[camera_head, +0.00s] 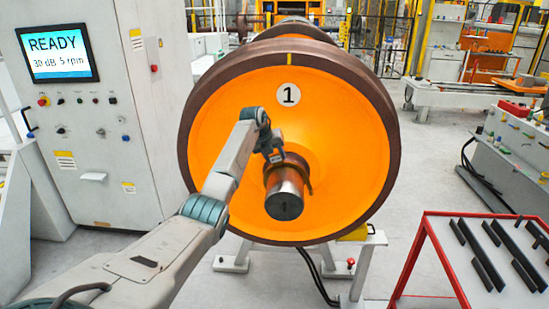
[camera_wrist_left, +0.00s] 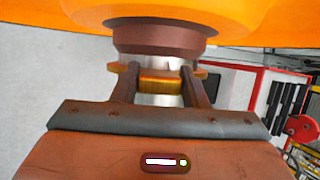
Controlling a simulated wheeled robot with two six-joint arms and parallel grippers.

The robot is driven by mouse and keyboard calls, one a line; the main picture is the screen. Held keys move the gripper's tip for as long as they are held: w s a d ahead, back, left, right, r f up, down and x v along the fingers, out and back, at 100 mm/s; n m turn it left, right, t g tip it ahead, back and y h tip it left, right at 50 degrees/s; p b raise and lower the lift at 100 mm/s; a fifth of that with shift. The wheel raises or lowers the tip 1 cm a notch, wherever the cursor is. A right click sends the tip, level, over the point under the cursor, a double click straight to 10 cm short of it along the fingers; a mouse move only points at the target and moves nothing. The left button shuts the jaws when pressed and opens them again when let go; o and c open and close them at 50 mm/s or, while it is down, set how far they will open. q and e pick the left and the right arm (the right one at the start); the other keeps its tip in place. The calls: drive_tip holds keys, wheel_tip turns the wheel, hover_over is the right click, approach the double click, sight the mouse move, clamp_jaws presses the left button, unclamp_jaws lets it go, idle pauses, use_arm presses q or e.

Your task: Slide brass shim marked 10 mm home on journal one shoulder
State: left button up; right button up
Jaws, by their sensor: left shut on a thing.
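Journal one is a bare steel stub (camera_head: 285,197) sticking out of the orange wheel marked 1 (camera_head: 235,170). A brass shim (camera_head: 305,172) sits around the journal, open-sided in look; its marking is not legible. In the left wrist view the shim (camera_wrist_left: 160,80) lies across the journal, with a narrow steel strip between it and the dark brown shoulder (camera_wrist_left: 160,40). My left gripper (camera_head: 274,158) reaches it from the upper left. Its two fingers, also in the left wrist view (camera_wrist_left: 160,88), are shut on the shim. My right gripper is not in view.
A control cabinet (camera_head: 110,120) with a READY screen (camera_head: 57,53) stands at left. A red-edged table (camera_head: 440,260) with several dark bars is at lower right. The wheelset's grey stand (camera_head: 232,255) is below the wheel. Floor in front is clear.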

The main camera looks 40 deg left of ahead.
use_arm(q)
drive_tip(key=shift+w+a, duration=0.35)
drive_tip(key=shift+w, duration=0.15)
drive_tip(key=shift+w+a+b, duration=0.15)
drive_tip(key=shift+w+b, duration=0.2)
drive_tip(key=shift+b, duration=0.1)
drive_tip(key=o, duration=1.1)
drive_tip(key=shift+o, duration=0.2)
drive_tip(key=shift+s+a+r+b, duration=0.15)
drive_tip(key=shift+s+r+b, duration=0.15)
drive_tip(key=shift+r, duration=0.15)
drive_tip(key=b+v, duration=0.3)
drive_tip(key=v, duration=0.6)
drive_tip(key=shift+s+r, duration=0.15)
drive_tip(key=shift+r, duration=0.2)
